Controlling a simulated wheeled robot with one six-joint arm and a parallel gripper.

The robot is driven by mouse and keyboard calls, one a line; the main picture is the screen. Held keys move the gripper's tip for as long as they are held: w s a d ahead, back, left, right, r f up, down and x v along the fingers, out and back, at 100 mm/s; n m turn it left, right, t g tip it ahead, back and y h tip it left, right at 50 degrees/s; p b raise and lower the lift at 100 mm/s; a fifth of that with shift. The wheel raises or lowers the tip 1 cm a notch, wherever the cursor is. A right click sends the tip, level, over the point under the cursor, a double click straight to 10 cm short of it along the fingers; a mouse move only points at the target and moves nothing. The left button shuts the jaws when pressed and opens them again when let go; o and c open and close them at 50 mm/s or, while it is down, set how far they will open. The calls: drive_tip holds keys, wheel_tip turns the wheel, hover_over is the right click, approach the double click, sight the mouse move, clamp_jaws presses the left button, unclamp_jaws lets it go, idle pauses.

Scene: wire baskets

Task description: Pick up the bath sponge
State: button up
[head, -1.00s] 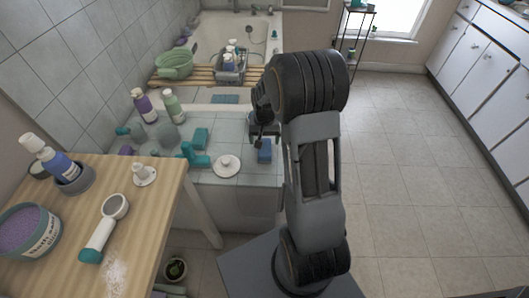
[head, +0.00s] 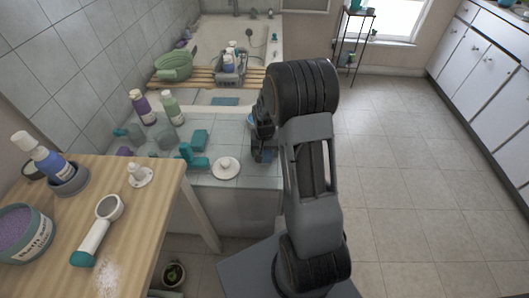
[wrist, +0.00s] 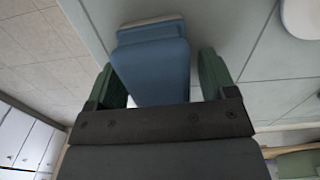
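The bath sponge is a blue block with a paler end (wrist: 152,70) on the tiled ledge, seen large in the wrist view. In the head view it is mostly hidden behind my gripper (head: 264,150). My gripper's two green fingers (wrist: 158,64) stand open on either side of the sponge in the wrist view. A gap shows between the sponge and the right finger; the left finger is close to its side, and I cannot tell whether it touches.
A white round lid (head: 226,167), a teal object (head: 193,155) and two bottles (head: 168,108) stand left of my gripper on the ledge (head: 235,135). A wooden table (head: 150,205) is at the left. The floor at right is clear.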

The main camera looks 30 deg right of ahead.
drive_tip(key=c, duration=0.8)
drive_tip(key=shift+c, duration=0.2)
drive_tip(key=shift+r, duration=0.1)
drive_tip(key=shift+r+p, duration=0.35)
drive_tip(key=shift+r, duration=0.25)
wheel_tip(320, 180, up, 3)
drive_tip(key=shift+s+f+p, duration=0.15)
drive_tip(key=shift+p, duration=0.4)
drive_tip(key=s+d+r+p, duration=0.1)
drive_tip(key=s+r, duration=0.3)
drive_tip(key=s, duration=0.2)
drive_tip(key=s+d+r+p, duration=0.1)
drive_tip(key=s+r+p, duration=0.1)
drive_tip(key=s+r, duration=0.3)
drive_tip(key=shift+s+d, duration=0.2)
drive_tip(key=shift+s, duration=1)
